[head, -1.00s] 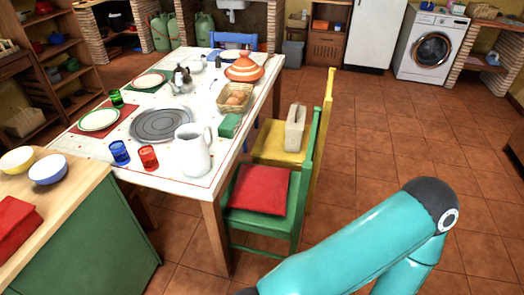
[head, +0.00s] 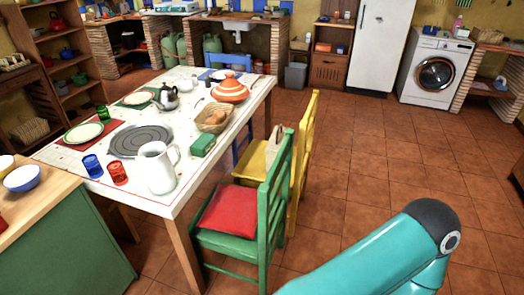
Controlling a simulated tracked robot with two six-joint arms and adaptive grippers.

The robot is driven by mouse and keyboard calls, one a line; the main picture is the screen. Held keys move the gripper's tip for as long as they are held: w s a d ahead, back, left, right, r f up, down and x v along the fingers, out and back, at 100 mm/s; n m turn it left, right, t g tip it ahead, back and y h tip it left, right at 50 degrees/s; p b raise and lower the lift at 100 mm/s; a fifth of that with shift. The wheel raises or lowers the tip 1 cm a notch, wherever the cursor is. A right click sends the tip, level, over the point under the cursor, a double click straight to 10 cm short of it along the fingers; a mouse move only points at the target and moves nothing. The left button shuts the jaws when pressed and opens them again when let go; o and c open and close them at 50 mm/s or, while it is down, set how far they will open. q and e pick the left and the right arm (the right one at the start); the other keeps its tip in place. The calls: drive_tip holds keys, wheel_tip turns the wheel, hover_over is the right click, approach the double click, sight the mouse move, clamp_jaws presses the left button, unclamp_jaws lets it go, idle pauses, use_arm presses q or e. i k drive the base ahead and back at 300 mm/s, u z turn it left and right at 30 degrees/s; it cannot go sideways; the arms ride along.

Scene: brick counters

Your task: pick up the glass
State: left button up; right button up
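Three coloured glasses stand upright on the white dining table (head: 200,137). A blue glass (head: 92,166) and a red glass (head: 118,173) stand side by side near the table's front left corner. A green glass (head: 103,112) stands farther back, by the plates. A teal arm link of mine comes in at the bottom right, well apart from the table. Neither gripper is in view.
A white pitcher (head: 157,168) stands right of the red glass. A green chair (head: 272,205) with a red cushion and a yellow chair (head: 303,140) line the table's right side. A green counter (head: 75,235) is at the left. The tiled floor (head: 375,160) at right is open.

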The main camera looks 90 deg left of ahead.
sight(117, 171)
drive_tip(key=z, duration=0.2)
drive_tip(key=i, duration=0.2)
drive_tip(key=u, duration=3)
drive_tip(key=i, duration=0.25)
drive_tip(key=u, duration=1.7)
drive_tip(key=k, duration=0.6)
drive_tip(key=u, duration=0.4)
drive_tip(key=i, duration=1.8)
drive_tip(key=z, duration=0.5)
